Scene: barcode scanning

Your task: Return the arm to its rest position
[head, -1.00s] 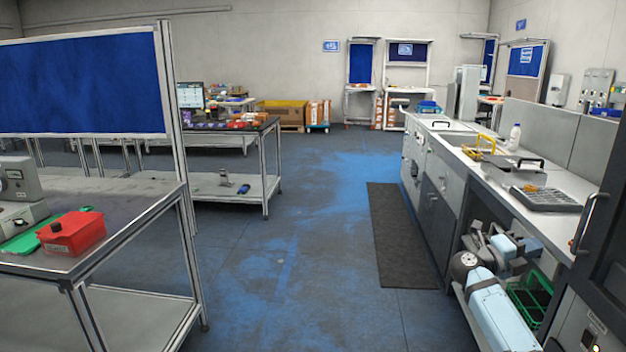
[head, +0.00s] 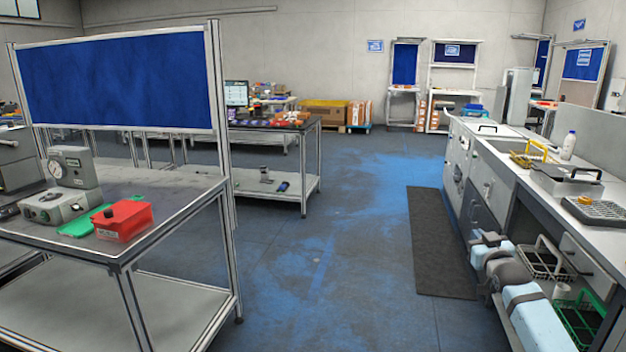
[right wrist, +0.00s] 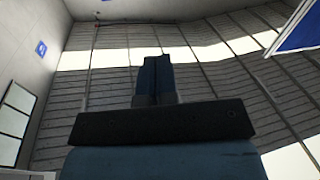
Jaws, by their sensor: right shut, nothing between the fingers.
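My right arm, light blue and grey, comes in at the lower right of the head view, in front of the bench's open shelf. Its gripper (head: 486,238) is small there, and its fingers are hard to make out. In the right wrist view the two dark blue fingers (right wrist: 154,76) lie together, shut with nothing between them. They point toward the ceiling and high windows. My left arm and gripper are not in view.
A white-topped bench (head: 520,165) with a bottle (head: 568,146) and a grey tray (head: 603,212) runs along the right. A metal table (head: 185,205) with a red box (head: 123,221) and a gauge device (head: 70,185) stands left. The blue-grey floor (head: 340,240) between is clear.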

